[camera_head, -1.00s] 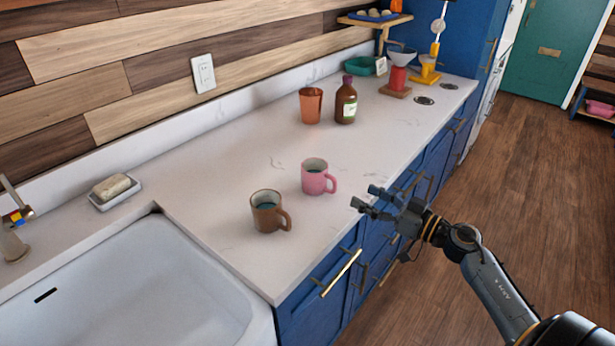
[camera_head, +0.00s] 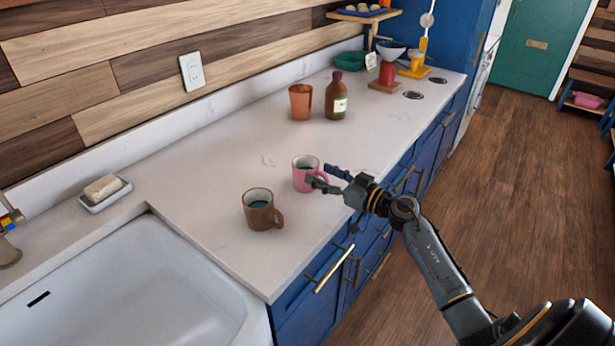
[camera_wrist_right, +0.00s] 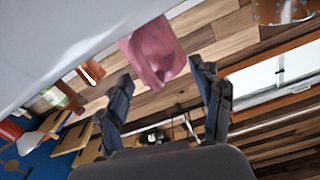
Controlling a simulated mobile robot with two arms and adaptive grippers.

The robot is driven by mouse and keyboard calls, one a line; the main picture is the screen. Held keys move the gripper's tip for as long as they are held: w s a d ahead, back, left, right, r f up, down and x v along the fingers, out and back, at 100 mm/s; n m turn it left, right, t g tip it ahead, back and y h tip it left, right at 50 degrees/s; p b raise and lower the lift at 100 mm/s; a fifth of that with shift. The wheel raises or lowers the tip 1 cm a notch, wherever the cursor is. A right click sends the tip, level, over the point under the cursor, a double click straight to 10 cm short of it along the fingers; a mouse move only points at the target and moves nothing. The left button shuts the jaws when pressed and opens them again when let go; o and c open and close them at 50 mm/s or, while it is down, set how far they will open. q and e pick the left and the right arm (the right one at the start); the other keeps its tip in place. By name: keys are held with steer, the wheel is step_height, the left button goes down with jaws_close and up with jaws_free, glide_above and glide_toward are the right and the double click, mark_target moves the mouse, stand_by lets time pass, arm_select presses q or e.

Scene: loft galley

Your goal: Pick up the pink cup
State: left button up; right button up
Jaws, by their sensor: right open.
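In the right wrist view the pink cup (camera_wrist_right: 153,50) shows just beyond and between the open fingers (camera_wrist_right: 165,82). My left gripper is not in view.
A brown mug (camera_head: 261,213) with liquid stands close to the left of the pink cup. An orange tumbler (camera_head: 300,102) and a brown bottle (camera_head: 336,100) stand farther back. The sink (camera_head: 150,290) is at the front left.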

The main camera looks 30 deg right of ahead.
steer(key=shift+s, duration=0.1)
jaws_close()
steer(key=shift+r, duration=0.15)
stand_by(0.3)
steer(key=shift+r+p, duration=0.4)
steer(key=shift+r, duration=0.6)
steer(key=s+a+r+p, duration=0.2)
steer(key=s+r+p, duration=0.1)
steer(key=s+r, duration=0.2)
steer(key=s+a+r+p, duration=0.2)
steer(key=s+r, duration=0.3)
steer(key=s, duration=0.3)
steer(key=shift+a+r+p, duration=0.35)
steer(key=shift+r+p, duration=0.05)
steer(key=shift+p, duration=0.2)
